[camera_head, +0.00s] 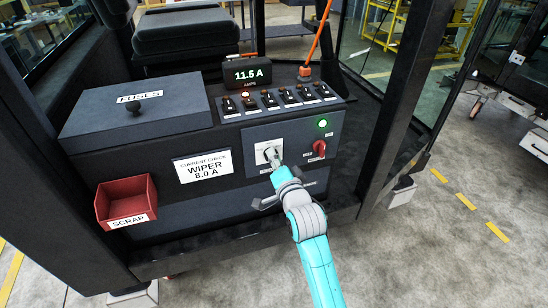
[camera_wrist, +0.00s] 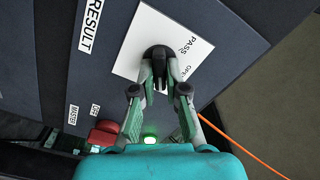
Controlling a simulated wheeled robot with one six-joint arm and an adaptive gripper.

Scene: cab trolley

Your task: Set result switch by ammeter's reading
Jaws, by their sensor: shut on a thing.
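A card (camera_head: 203,168) on the console front reads CURRENT CHECK, WIPER, 8.0 A. The result switch is a black knob (camera_wrist: 157,51) on a white plate (camera_wrist: 134,58), with a RESULT label (camera_wrist: 89,27) beside it. The plate (camera_head: 260,151) also shows in the head view. PASS and a partly hidden label starting with OP show on it. My gripper (camera_wrist: 158,72) is shut on the knob; its fingers hide much of it and its pointing direction is unclear.
A row of several toggle switches (camera_head: 276,99) lines the console top. A lit green lamp (camera_head: 323,123) and a red master switch (camera_head: 319,148) sit right of the plate. A red SCRAP bin (camera_head: 127,201) and a FUSES lid (camera_head: 139,105) are at left. A dark cab post (camera_head: 401,90) stands right.

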